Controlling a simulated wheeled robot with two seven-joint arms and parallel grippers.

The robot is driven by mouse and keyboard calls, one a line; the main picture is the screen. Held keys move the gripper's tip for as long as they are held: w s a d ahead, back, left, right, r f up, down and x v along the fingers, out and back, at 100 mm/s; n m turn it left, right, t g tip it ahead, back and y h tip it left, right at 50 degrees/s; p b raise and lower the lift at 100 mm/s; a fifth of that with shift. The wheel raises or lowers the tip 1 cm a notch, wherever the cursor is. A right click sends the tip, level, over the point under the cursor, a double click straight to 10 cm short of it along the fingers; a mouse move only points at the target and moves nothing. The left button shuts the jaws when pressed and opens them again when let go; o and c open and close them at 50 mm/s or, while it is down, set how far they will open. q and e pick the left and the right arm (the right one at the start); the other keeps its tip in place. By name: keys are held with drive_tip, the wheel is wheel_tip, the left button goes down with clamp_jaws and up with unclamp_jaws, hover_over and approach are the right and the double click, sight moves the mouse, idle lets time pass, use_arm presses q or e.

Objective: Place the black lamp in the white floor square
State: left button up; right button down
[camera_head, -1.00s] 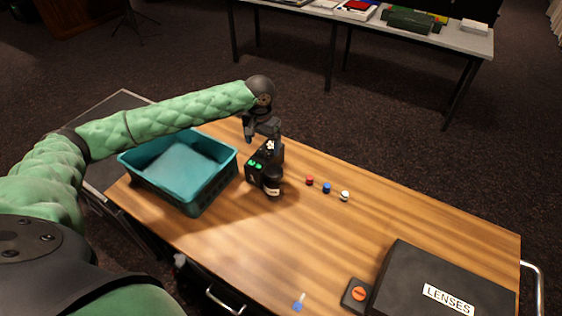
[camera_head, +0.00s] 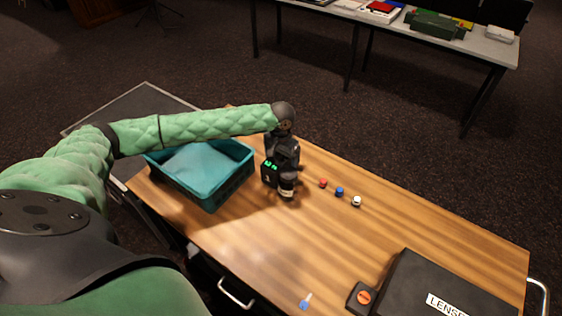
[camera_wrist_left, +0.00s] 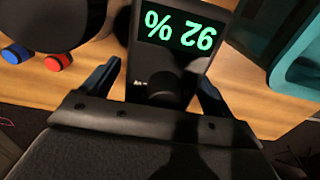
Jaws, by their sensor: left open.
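The black lamp (camera_head: 270,172) stands on the wooden desk, just right of the teal basket, with lit green figures on its side. In the left wrist view the lamp (camera_wrist_left: 178,62) shows its green percent display upside down. My left gripper (camera_head: 284,152) is at the lamp, which partly merges with it in the head view. In the left wrist view its open fingers (camera_wrist_left: 158,78) stand on either side of a dark round part of the lamp. I cannot tell whether they touch it. My right gripper is not in view.
The teal basket (camera_head: 248,177) stands left of the lamp. Red (camera_head: 322,183), blue (camera_head: 339,192) and white (camera_head: 356,201) small knobs lie to its right. A black LENSES case (camera_head: 415,278) and an orange-buttoned box (camera_head: 361,297) are at the front right. The desk middle is clear.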

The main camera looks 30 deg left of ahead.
use_arm(q)
drive_tip(key=shift+f, duration=0.25)
drive_tip(key=shift+c, duration=0.5)
drive_tip(key=shift+r, duration=0.1)
clamp_jaws()
